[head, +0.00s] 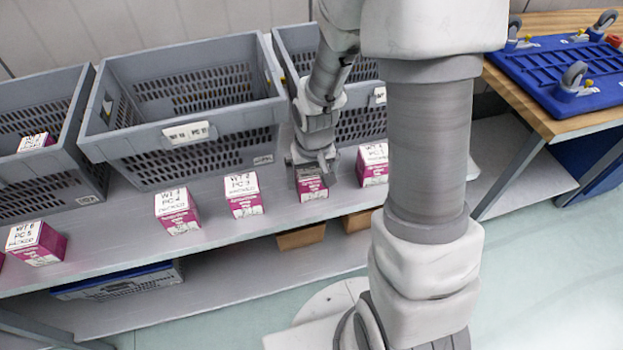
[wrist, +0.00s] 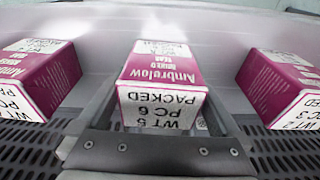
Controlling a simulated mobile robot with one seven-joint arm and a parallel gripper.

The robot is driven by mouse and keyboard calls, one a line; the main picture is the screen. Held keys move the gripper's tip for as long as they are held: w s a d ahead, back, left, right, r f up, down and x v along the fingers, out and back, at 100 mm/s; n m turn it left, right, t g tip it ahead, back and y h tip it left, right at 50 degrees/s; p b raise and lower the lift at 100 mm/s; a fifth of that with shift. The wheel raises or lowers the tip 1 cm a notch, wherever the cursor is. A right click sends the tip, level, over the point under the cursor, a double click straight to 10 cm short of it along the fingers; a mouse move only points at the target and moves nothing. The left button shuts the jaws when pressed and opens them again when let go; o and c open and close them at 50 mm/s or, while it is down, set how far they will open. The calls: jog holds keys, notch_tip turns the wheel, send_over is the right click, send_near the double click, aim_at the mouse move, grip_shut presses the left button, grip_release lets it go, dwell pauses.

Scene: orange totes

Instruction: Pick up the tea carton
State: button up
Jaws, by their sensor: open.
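Several alike magenta-and-white cartons stand on the grey shelf. One carton (head: 312,189) is directly under my gripper (head: 312,168) in the head view, its top partly hidden by the gripper. In the wrist view this carton (wrist: 160,72) is in the middle, its white face reading "WT 5 PC 6 PACKED". My gripper is open, with one finger on each side of this carton. I cannot tell whether the fingers touch it. Other cartons stand to the left (wrist: 38,75) and right (wrist: 285,82) in the wrist view, outside the fingers.
Grey perforated crates (head: 185,75) stand behind the carton row, close to my arm. A carton (head: 372,165) is just right of my gripper, and another (head: 244,195) is to the left. A wooden table (head: 545,125) with a blue wheeled tray (head: 560,75) is at right.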

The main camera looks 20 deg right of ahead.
jog(key=c, duration=1.3)
jog(key=shift+r, duration=0.15)
